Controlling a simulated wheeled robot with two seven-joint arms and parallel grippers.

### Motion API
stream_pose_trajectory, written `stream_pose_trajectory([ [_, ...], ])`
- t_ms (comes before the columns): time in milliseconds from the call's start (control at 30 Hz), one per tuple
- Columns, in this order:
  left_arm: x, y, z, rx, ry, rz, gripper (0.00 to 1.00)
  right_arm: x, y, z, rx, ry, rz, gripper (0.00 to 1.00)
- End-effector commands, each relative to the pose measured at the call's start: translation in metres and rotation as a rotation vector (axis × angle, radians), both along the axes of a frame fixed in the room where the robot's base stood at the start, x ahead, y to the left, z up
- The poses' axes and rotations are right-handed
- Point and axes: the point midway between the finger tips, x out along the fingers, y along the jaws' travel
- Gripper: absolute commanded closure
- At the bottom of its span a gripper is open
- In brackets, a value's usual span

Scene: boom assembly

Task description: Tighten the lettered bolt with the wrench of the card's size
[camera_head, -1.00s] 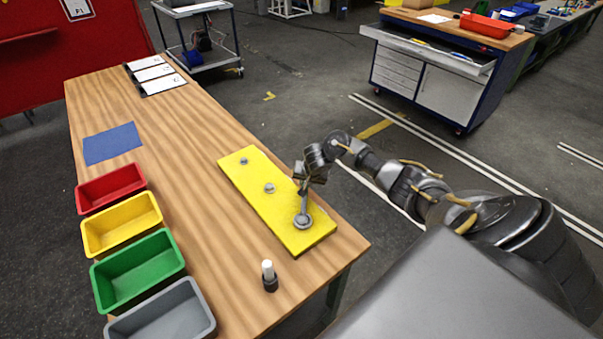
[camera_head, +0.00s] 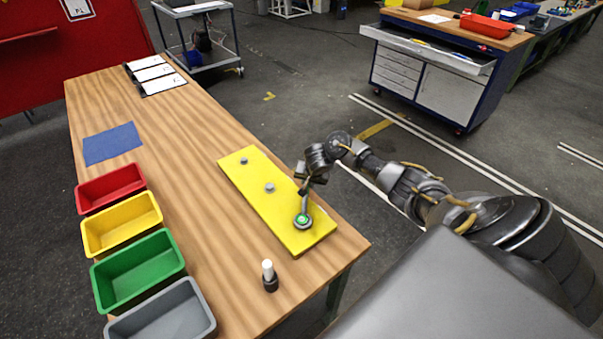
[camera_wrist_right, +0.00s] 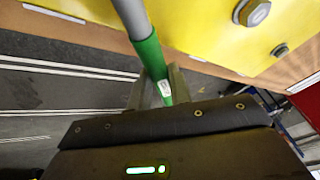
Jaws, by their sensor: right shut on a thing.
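A yellow plate (camera_head: 250,193) lies on the wooden table with a far bolt (camera_head: 244,161) and a middle bolt (camera_head: 269,187) showing bare. The wrench (camera_head: 304,207) has its ring end around the near bolt (camera_head: 303,222), whose top now shows green. My right gripper (camera_head: 311,180) is shut on the wrench handle above the plate's right edge. In the right wrist view the wrench (camera_wrist_right: 150,50) is grey with a green sleeve between the fingers (camera_wrist_right: 162,92). My left gripper is not in view.
Red (camera_head: 110,200), yellow (camera_head: 120,242), green (camera_head: 135,290) and grey bins line the table's left edge. A blue mat (camera_head: 112,143) and white cards (camera_head: 160,85) lie farther back. A dark, white-topped cylinder (camera_head: 269,280) stands near the front. The table's middle is clear.

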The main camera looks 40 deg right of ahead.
Motion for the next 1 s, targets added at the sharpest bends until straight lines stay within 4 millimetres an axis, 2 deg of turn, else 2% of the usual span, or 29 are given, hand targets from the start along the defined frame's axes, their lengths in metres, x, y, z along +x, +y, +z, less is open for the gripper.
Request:
stream_pose_trajectory([
  [567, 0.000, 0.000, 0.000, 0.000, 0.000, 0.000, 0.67, 0.009, 0.008, 0.002, -0.002, -0.001, 0.077, 1.00],
  [1000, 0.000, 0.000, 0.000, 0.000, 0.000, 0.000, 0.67, 0.009, 0.007, 0.026, -0.001, -0.004, 0.077, 1.00],
])
